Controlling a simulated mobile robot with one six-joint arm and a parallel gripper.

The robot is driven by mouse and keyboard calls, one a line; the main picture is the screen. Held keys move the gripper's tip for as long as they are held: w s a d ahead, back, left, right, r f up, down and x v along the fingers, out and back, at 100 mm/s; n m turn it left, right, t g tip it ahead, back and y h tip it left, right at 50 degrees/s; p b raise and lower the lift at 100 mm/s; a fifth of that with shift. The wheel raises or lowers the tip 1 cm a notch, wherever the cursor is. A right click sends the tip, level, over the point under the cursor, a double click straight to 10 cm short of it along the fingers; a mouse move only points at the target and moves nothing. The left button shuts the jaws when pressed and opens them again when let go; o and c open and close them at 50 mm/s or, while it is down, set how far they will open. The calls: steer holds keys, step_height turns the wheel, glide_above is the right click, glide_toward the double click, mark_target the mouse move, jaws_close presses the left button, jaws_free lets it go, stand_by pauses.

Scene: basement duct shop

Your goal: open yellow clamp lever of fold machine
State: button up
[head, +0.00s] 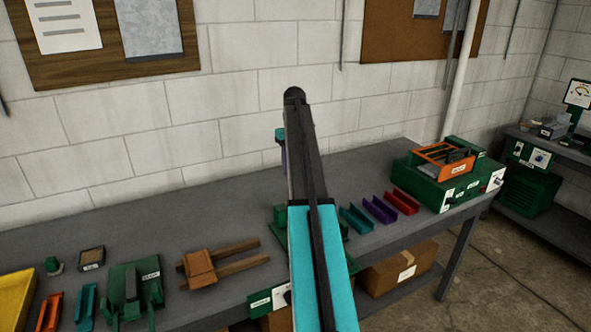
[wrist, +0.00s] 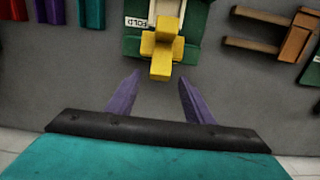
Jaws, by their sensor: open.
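The fold machine (wrist: 196,22) is a green block with a white "FOLD" label, at the top middle of the wrist view. Its yellow clamp lever (wrist: 161,62) sticks out from its near edge toward my gripper. My gripper (wrist: 160,78) is open, with its two purple fingers spread and nothing between them. The lever's end lies just beyond the fingertips, roughly centred on the gap, and no contact shows. In the head view my arm hides most of the machine; only green edges (head: 280,216) show, and the lever is not visible there.
A wooden two-pronged piece (head: 201,268) lies left of the machine on the grey bench (head: 130,222). Teal, purple and red channels (head: 379,210) lie to its right. A green unit with an orange tray (head: 444,158) stands at the right end. A cardboard box (head: 400,268) sits below.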

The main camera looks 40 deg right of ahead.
steer(key=shift+r, duration=0.35)
